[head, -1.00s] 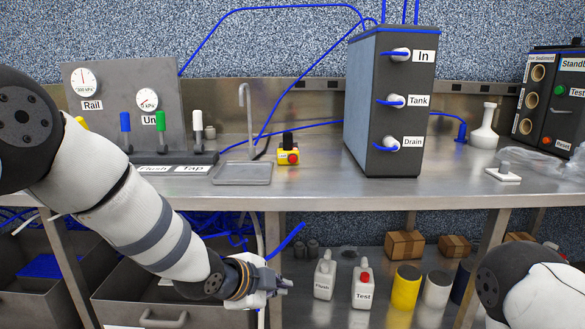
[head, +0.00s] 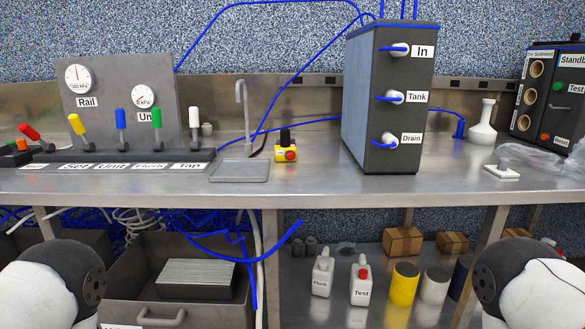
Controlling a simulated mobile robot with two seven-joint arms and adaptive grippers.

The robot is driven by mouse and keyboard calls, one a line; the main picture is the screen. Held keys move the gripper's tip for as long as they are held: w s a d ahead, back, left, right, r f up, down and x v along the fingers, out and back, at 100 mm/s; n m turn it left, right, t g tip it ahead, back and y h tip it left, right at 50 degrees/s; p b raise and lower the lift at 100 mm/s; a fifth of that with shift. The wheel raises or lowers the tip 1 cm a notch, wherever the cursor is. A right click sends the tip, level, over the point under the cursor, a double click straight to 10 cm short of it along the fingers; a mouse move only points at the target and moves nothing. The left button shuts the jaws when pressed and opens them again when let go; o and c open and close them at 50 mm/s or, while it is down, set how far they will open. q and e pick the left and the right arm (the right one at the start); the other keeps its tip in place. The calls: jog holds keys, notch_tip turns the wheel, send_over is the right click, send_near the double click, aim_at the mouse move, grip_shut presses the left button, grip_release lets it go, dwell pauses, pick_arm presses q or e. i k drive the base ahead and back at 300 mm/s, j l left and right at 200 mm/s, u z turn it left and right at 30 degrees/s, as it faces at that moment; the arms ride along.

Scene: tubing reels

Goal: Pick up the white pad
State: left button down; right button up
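A small flat white pad (head: 502,172) lies on the steel bench at the right. A small grey piece shows on or just behind its left part, and clear crumpled plastic (head: 540,157) lies close beside it to the right. I cannot tell whether the plastic touches it. Neither gripper is in view. Only upper parts of my two arms show, at the bottom left and bottom right corners, below the bench top.
The steel bench (head: 330,188) has free room left of the pad. A grey box with hoses (head: 390,100), a white flask (head: 483,125) and a dark test box (head: 550,105) stand behind. Bottles, cans and cartons fill the lower shelf; an open drawer (head: 125,290) is lower left.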

aim_at(501, 170)
jog(key=z, duration=1.25)
jog(key=i+l+u, duration=0.2)
jog(key=i+l, duration=0.3)
jog(key=i+l+u, duration=0.2)
jog(key=i+l, duration=0.3)
jog(key=i+l+u, duration=0.25)
jog(key=i+l, duration=0.15)
jog(key=l, duration=0.3)
